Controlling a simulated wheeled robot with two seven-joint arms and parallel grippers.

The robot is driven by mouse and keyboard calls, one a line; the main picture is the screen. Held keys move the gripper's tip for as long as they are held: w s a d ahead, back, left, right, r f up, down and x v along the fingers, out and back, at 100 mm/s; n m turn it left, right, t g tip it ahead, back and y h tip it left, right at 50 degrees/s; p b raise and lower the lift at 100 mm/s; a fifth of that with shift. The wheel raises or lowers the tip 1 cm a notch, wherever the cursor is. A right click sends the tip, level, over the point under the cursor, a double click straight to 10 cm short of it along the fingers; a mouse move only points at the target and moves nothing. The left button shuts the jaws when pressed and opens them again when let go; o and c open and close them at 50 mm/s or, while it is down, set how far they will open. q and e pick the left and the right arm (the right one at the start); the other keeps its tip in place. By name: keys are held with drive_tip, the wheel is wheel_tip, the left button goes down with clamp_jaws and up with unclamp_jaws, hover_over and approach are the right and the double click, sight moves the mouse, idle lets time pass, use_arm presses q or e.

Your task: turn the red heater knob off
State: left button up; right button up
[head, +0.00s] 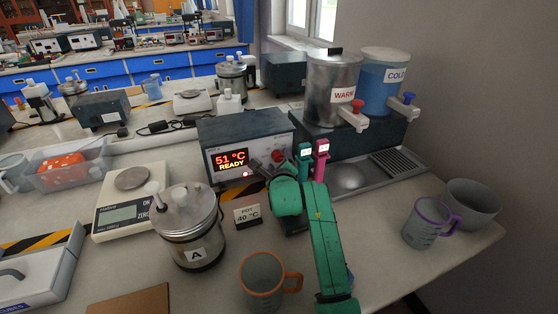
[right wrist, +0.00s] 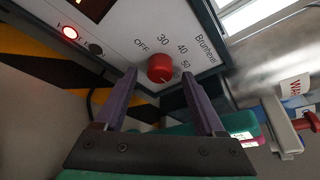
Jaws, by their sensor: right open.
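The red heater knob (head: 277,156) is on the front of the dark-topped heater unit (head: 240,126), right of its lit display (head: 230,159), which reads 51 °C READY. In the right wrist view the knob (right wrist: 160,68) sits among the marks OFF, 30, 40 and 50; a small pale mark is on its lower edge, away from OFF. My right gripper (head: 262,166) is at the unit's front. In the right wrist view its open fingers (right wrist: 160,92) stand either side of the knob, with gaps visible. Contact cannot be told. My left gripper is out of view.
A lidded metal pot A (head: 188,230) and a POT 40 °C card (head: 247,214) stand in front. Pink (head: 321,160) and teal (head: 304,160) handled items are close right of the knob. WARM (head: 333,85) and COLD (head: 384,80) dispensers stand behind right. An orange-handled mug (head: 262,280) is near the front.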

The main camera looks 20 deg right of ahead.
drive_tip(key=shift+w, duration=0.2)
clamp_jaws()
drive_tip(key=n+t+h+p, duration=0.1)
drive_tip(key=n+p, duration=0.1)
drive_tip(key=n, duration=0.1)
drive_tip(key=shift+p, duration=0.4)
drive_tip(key=shift+a+f+n+t+h+p, duration=0.15)
drive_tip(key=shift+n+t+h+p, duration=0.15)
drive_tip(key=shift+n, duration=0.3)
drive_tip(key=shift+d+f+n+t+h+p, duration=0.1)
drive_tip(key=shift+f+n+h+p, duration=0.1)
drive_tip(key=shift+n+p, duration=0.3)
unclamp_jaws()
